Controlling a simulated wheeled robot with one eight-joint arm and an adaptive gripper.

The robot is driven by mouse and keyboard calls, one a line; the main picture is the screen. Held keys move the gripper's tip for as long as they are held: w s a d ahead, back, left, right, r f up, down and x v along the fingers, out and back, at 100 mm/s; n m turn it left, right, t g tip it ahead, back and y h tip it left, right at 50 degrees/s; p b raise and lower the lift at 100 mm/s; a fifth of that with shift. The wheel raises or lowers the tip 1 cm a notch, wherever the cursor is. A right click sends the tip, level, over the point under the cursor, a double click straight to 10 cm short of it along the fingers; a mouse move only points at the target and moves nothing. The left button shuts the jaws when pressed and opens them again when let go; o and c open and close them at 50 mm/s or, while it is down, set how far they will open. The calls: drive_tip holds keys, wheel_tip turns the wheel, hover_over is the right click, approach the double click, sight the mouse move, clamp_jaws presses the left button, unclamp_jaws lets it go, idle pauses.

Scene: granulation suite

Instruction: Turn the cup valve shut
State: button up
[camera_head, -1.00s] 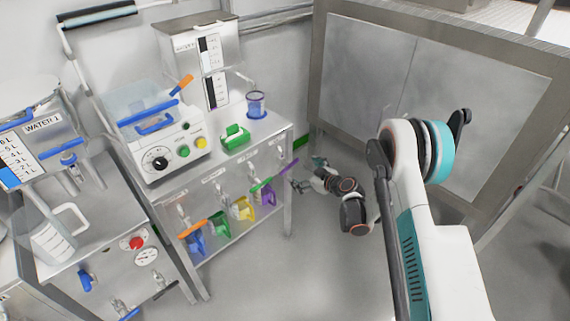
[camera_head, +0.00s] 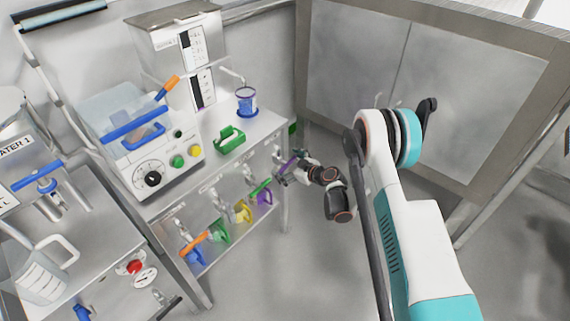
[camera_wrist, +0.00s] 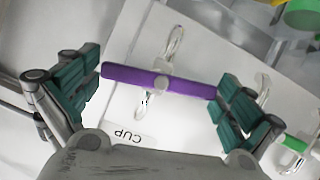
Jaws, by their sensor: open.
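The cup valve is a purple bar handle (camera_wrist: 160,82) on the steel front panel, and it lies nearly level in the wrist view above a label reading CUP (camera_wrist: 128,137). My gripper (camera_wrist: 160,90) is open, with one teal-padded finger at each end of the purple handle. The right finger is very close to the handle's end; I cannot tell whether it touches. In the head view the purple handle (camera_head: 289,164) shows at the right end of the valve row, with my gripper (camera_head: 283,174) beside it. A blue cup (camera_head: 247,103) stands on the bench top above.
A green-handled valve (camera_head: 259,187) sits just left of the purple one. Coloured jugs, such as the purple jug (camera_head: 264,197) and yellow jug (camera_head: 243,211), stand below. A green holder (camera_head: 230,139) and a white machine (camera_head: 150,145) stand on the bench.

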drive_tip(key=c, duration=0.8)
drive_tip(key=shift+m+g+y, duration=0.4)
drive_tip(key=shift+m, duration=0.6)
drive_tip(key=o, duration=0.8)
drive_tip(key=v, duration=1.2)
drive_tip(key=shift+w+r, duration=0.1)
drive_tip(key=shift+w, duration=0.05)
